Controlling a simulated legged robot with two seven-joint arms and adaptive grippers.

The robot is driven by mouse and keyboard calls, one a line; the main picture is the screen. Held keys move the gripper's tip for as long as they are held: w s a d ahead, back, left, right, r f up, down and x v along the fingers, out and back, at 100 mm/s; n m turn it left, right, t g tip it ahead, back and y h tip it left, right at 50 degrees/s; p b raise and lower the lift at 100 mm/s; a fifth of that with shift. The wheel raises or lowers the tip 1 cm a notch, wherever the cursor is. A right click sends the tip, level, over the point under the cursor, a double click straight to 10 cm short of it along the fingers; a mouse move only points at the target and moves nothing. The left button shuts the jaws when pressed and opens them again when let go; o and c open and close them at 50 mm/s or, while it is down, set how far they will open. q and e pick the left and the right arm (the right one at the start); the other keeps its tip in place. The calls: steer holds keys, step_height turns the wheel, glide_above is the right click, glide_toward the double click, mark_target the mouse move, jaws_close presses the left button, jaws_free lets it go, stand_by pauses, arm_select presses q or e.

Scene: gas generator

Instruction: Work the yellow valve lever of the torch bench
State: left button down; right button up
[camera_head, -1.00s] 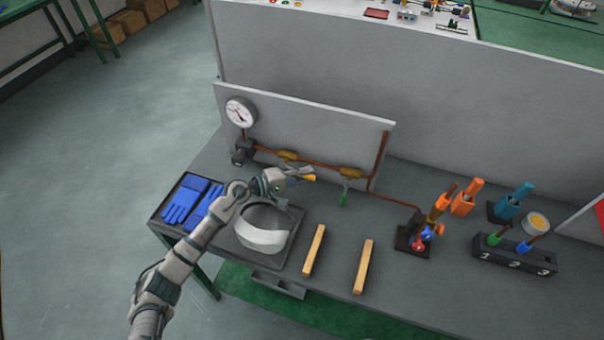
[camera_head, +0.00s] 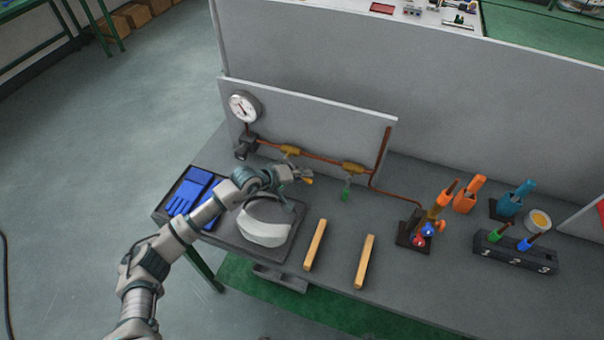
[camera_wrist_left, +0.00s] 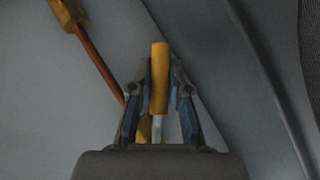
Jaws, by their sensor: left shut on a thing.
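The yellow valve lever (camera_head: 307,181) pokes out at the tip of my left gripper (camera_head: 302,174), in front of the pipe panel. In the left wrist view the yellow lever grip (camera_wrist_left: 160,78) stands upright between the two fingers of my left gripper (camera_wrist_left: 160,90), which are shut on it. A pale stem shows below the grip. The brass valve body (camera_head: 290,150) sits on the copper pipe just behind the gripper. The wrist partly hides the lever in the head view. My right gripper is not in view.
A green lever (camera_head: 346,191) hangs from a second brass valve (camera_head: 352,168) to the right. A gauge (camera_head: 244,106) is at the panel's left. Below my arm lie a white visor (camera_head: 265,228) and blue gloves (camera_head: 187,193). Two wooden bars (camera_head: 315,245) lie to the right.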

arm_select(q)
steer(key=shift+s+d+f, duration=0.35)
steer(key=shift+s+f, duration=0.1)
steer(key=shift+f, duration=0.2)
steer(key=c, duration=1.1)
jaws_free()
steer(key=shift+w+d+r, duration=0.15)
steer(key=shift+r, duration=0.1)
steer(key=shift+v, duration=5.9)
steer(key=shift+d+r, duration=0.1)
steer(key=shift+r, duration=0.05)
steer(key=shift+c, duration=0.2)
